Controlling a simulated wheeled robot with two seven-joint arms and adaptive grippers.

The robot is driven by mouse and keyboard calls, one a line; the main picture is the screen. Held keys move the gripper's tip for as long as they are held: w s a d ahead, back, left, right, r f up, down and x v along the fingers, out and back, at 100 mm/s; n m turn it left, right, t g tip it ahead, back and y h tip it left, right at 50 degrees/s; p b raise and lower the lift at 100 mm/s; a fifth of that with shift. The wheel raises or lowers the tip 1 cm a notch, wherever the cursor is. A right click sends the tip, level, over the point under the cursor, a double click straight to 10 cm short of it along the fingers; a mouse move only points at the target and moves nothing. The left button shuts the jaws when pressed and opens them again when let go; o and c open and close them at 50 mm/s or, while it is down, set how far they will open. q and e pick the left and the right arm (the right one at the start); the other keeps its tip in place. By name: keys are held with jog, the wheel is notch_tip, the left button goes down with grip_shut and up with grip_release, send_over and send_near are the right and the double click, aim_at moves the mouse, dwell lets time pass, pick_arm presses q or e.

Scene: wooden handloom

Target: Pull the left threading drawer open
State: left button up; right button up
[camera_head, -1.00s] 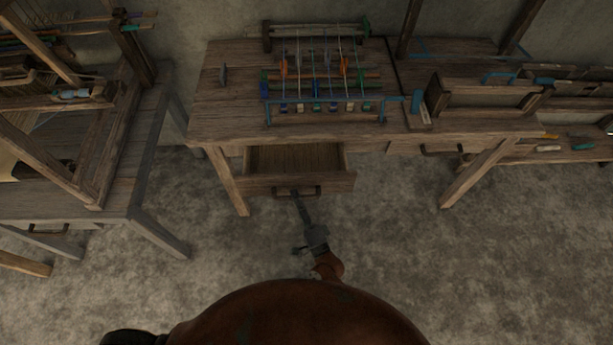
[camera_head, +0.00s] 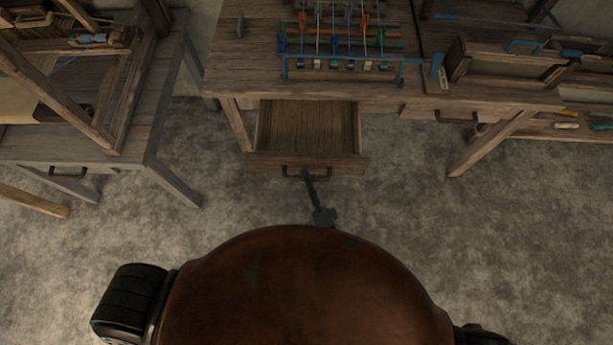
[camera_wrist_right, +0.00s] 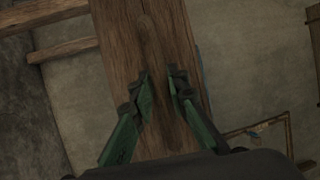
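The left threading drawer (camera_head: 262,160) is pulled well out under the loom table, and its bare wooden inside shows. Its dark handle (camera_head: 291,172) is on the front panel. My right gripper (camera_head: 307,177) is at the right part of this handle. The gripper looks shut on the handle. My left gripper is out of view.
The loom table (camera_head: 245,75) carries a small frame with coloured threads (camera_head: 350,62). A second drawer handle (camera_head: 457,120) is at right, its drawer closed. Another wooden bench (camera_head: 120,135) stands at left. The stone floor (camera_head: 400,190) before the drawer is clear.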

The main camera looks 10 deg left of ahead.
jog(key=o, duration=0.3)
jog(key=shift+d, duration=0.1)
jog(key=v, duration=1.2)
jog(key=shift+f, duration=0.1)
